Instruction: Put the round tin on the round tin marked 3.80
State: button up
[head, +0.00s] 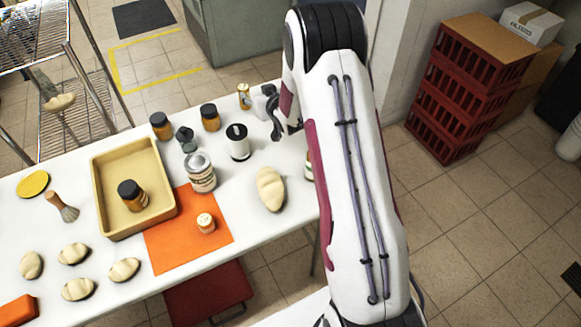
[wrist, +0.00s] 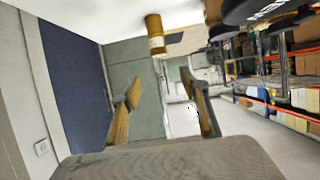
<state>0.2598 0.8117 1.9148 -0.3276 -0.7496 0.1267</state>
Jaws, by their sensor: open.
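A silver round tin (head: 200,174) with a pale printed label stands upright by the orange mat's back edge in the head view. A partly hidden pale round container (head: 309,166) stands beside my arm; I cannot tell whether it is a tin. No 3.80 marking is readable, so I cannot tell which tin bears it. My gripper (head: 278,120) is open and empty above the table's back right part, right of a white canister with a black top (head: 238,146). In the wrist view its fingers (wrist: 160,76) are spread with nothing between them.
A yellow tray (head: 105,185) holds a dark-lidded jar (head: 132,196). Dark-lidded amber jars (head: 210,119) stand at the back.

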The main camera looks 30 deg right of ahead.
jog(key=s+a+r+g+h, duration=0.1)
jog(key=s+a+r+g, duration=0.15)
jog(key=s+r, duration=0.75)
jog(key=s+a+r+g, duration=0.1)
jog(key=s+a+r, duration=0.2)
jog(key=s+r, duration=0.65)
jog(key=s+a+r+g, duration=0.1)
jog(key=s+a+g, duration=0.1)
jog(key=s, duration=1.2)
jog(key=s+a+r+g+y, duration=0.1)
jog(key=s+a, duration=0.4)
jog(key=s, duration=1)
jog(key=shift+a+g, duration=0.15)
jog(key=shift+g, duration=0.4)
